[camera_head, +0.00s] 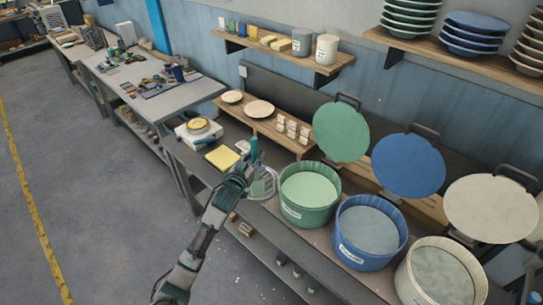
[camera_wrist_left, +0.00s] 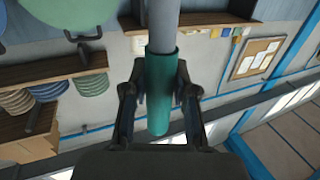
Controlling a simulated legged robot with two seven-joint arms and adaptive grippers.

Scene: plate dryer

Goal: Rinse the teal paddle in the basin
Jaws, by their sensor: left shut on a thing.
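My left gripper (camera_head: 246,174) is shut on the teal paddle's handle, which stands up above the fingers (camera_head: 254,148). In the left wrist view the gripper (camera_wrist_left: 160,95) has a finger on each side of the teal handle (camera_wrist_left: 160,85), with a grey shaft (camera_wrist_left: 163,25) beyond it. A pale, partly see-through shape (camera_head: 264,186) beside the gripper appears to be the paddle's head; it is just left of the green tub. Three tubs stand on the bench: green (camera_head: 306,213), blue (camera_head: 352,257) and cream (camera_head: 418,290). Their inside surfaces look flat and paler. My right gripper is out of view.
Round lids in green (camera_head: 341,132), blue (camera_head: 408,166) and cream (camera_head: 490,209) stand behind the tubs. A yellow pad (camera_head: 222,158) and a white scale-like device (camera_head: 196,132) lie left of the gripper. Stacked plates (camera_head: 473,30) sit on an upper shelf.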

